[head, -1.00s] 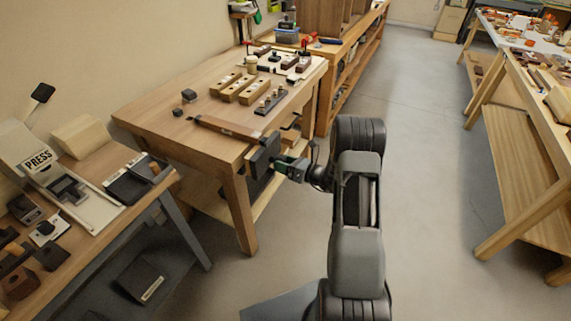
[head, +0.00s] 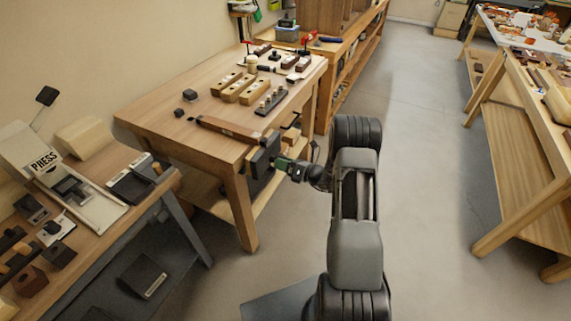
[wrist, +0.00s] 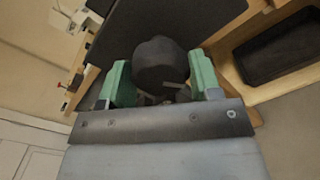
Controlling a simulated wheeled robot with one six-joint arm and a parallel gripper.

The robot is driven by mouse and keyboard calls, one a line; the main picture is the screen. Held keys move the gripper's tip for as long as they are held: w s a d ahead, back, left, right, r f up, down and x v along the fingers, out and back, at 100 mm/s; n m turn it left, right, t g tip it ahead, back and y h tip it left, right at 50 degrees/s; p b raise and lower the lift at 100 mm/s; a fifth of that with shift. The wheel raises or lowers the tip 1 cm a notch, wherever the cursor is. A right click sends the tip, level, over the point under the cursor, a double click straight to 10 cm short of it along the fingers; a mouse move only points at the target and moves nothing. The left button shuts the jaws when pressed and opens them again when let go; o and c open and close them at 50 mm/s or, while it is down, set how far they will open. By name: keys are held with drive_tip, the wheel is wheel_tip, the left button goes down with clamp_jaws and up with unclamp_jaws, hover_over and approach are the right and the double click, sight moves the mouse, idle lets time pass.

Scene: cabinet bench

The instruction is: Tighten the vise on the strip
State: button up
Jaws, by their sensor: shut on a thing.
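The brown strip (head: 228,130) lies along the front of the wooden bench, its right end at the vise. The vise (head: 261,158) shows as a dark block on the bench's front right edge. My gripper (head: 281,165) is at the vise's outer side. In the wrist view, the green fingers of my gripper (wrist: 163,78) stand on either side of a dark round knob (wrist: 160,62), the vise handle, and are shut on it. The dark vise plate (wrist: 165,22) is behind the knob. The contact between strip and jaws is too small to tell.
Wooden blocks with holes (head: 240,88) and small parts stand on the bench (head: 165,110). A press (head: 50,165) is on a table at the left. A dark tray (wrist: 282,48) shows in the wrist view. The floor at the right (head: 425,200) is clear.

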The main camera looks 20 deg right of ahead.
drive_tip(key=shift+r+m+p, duration=0.1)
drive_tip(key=shift+m+p, duration=0.55)
drive_tip(key=shift+m, duration=0.15)
drive_tip(key=shift+m+p, duration=0.4)
drive_tip(key=shift+m, duration=0.5)
drive_tip(key=shift+m+p, duration=0.45)
drive_tip(key=shift+m, duration=0.15)
drive_tip(key=shift+w+m+p, duration=0.1)
drive_tip(key=shift+m+p, duration=0.3)
drive_tip(key=shift+m, duration=0.7)
